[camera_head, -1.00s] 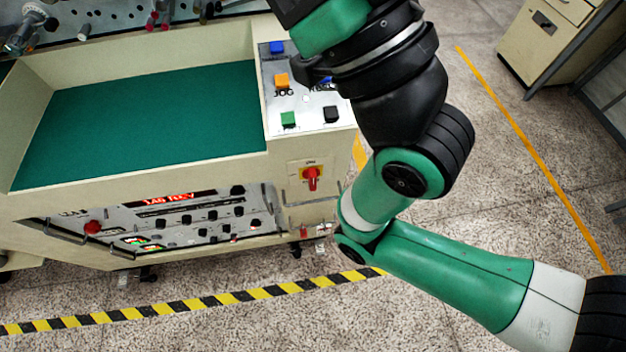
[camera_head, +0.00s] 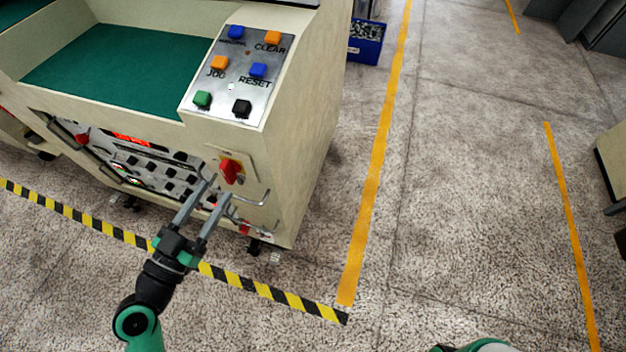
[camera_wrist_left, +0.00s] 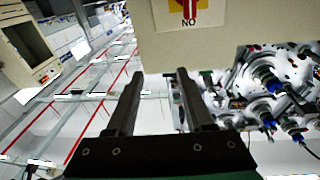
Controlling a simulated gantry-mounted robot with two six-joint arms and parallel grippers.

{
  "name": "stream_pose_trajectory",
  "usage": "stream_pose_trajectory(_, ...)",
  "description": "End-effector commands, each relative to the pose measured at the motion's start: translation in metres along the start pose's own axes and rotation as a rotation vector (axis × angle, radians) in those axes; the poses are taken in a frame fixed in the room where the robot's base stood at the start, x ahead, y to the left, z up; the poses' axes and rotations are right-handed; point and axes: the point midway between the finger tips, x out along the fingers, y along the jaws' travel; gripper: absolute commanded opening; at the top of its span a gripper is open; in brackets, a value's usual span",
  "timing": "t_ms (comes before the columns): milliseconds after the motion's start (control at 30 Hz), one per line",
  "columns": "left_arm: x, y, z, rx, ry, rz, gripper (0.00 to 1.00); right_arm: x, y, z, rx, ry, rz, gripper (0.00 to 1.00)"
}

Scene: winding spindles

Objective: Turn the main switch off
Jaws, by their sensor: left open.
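The main switch is a red rotary handle (camera_head: 231,171) on a yellow plate, low on the front of the cream machine cabinet. My left gripper (camera_head: 216,190) is open and empty, with its fingertips just below and left of the handle. In the left wrist view, the red handle (camera_wrist_left: 189,10) is at the top edge, cut off, upright in line with upside-down "ON" lettering. The left fingers (camera_wrist_left: 158,80) are spread below it there, apart from the handle. My right gripper is out of view.
A button panel (camera_head: 233,75) with coloured buttons sits on the cabinet above the switch. Metal bar handles (camera_head: 253,199) stick out just below the switch, close to the left fingers. The floor to the right is clear.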

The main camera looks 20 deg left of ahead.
Motion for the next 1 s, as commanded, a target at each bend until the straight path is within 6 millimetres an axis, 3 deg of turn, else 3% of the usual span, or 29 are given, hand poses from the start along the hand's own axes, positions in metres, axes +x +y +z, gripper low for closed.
stream_pose_trajectory(33,-0.016,-0.007,0.027,-0.028,-0.047,-0.04,0.53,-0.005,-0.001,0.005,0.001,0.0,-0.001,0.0)
stream_pose_trajectory(133,-0.037,-0.017,0.053,-0.061,-0.099,-0.094,0.53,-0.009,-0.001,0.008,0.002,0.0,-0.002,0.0)
stream_pose_trajectory(367,-0.038,-0.024,0.055,-0.062,-0.104,-0.115,0.53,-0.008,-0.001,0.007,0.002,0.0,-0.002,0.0)
stream_pose_trajectory(533,-0.015,-0.026,0.056,-0.059,-0.102,-0.11,0.53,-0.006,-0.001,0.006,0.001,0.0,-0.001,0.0)
stream_pose_trajectory(800,0.045,-0.032,0.063,-0.059,-0.102,-0.111,0.53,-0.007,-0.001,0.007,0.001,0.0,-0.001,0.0)
stream_pose_trajectory(1000,0.071,-0.035,0.067,-0.061,-0.103,-0.113,0.53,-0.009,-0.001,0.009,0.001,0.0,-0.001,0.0)
